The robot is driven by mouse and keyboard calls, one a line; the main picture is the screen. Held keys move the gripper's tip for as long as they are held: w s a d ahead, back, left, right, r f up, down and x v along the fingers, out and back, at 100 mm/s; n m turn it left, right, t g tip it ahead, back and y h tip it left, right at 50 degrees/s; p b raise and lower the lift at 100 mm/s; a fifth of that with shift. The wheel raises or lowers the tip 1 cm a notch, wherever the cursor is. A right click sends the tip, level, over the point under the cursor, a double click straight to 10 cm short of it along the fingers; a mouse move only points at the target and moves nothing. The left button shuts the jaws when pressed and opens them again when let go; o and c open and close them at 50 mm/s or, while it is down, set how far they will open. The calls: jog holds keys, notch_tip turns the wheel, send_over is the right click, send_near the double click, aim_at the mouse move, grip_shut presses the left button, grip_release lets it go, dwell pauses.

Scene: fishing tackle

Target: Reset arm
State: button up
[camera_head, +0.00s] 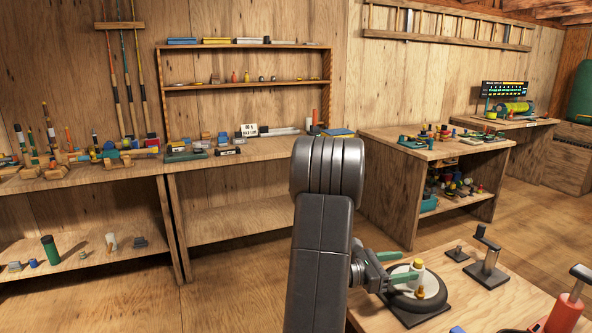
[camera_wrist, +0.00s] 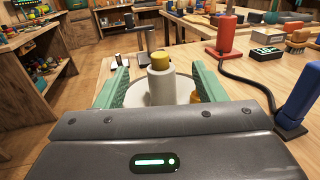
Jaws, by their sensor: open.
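My gripper (camera_head: 405,268) is at the lower right of the head view, low over the near wooden table. Its two green fingers also show in the wrist view (camera_wrist: 162,78), spread apart and open. A white cylinder with a yellow cap (camera_wrist: 160,82) stands between the fingers in that view, with visible space on both sides. It also shows in the head view (camera_head: 418,272), on a round white dish with a dark rim (camera_head: 400,300). A small gold piece (camera_wrist: 195,98) is beside the cylinder, partly hidden by the right finger. My arm hides part of the scene.
The near table (camera_head: 480,314) also holds a black stand (camera_head: 487,272) and a red-handled tool (camera_head: 566,312). Cluttered benches line the back wall; the floor between is clear.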

aim_at(415, 264)
jog(key=d, duration=0.5)
jog(key=shift+w+d, duration=0.1)
jog(key=shift+w, duration=0.3)
